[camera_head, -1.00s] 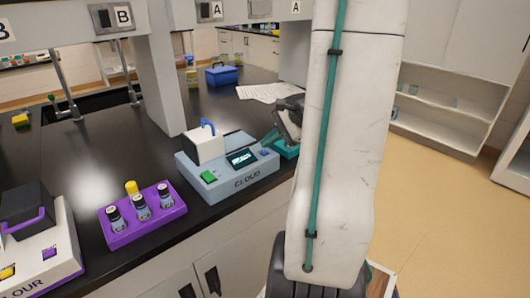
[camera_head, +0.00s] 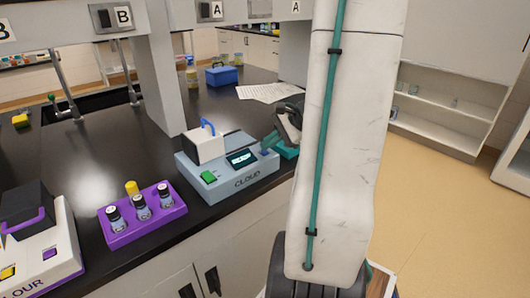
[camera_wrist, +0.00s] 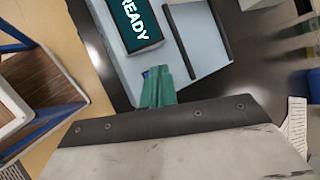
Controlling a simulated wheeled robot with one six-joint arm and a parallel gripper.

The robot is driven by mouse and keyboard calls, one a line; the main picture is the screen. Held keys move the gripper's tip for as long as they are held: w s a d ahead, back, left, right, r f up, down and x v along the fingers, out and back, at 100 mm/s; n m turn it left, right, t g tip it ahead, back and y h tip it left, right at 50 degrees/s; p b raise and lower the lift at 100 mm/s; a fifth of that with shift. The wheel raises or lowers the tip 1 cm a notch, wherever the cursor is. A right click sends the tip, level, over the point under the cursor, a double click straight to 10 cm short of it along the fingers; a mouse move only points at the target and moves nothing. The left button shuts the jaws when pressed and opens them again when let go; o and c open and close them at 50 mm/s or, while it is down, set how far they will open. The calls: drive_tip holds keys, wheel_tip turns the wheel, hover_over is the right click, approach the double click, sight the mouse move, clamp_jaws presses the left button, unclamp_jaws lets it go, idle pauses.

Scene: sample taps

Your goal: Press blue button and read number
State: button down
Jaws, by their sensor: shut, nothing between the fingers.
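The light blue-grey CLOUD meter (camera_head: 215,183) stands on the black bench, with a green button (camera_head: 208,177) at its left. Its dark screen (camera_head: 242,158) reads READY in the wrist view (camera_wrist: 135,22).
A purple rack (camera_head: 150,225) with small vials stands left of the meter, beside the white COLOUR device (camera_head: 45,255). A blue box (camera_head: 222,75) and paper sheets (camera_head: 268,92) lie farther back. A grey post (camera_head: 155,75) rises behind the meter.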

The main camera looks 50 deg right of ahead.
sight(269, 152)
drive_tip(key=shift+f, duration=0.35)
idle(0.3)
drive_tip(key=shift+r, duration=0.8)
drive_tip(key=shift+r, duration=2.5)
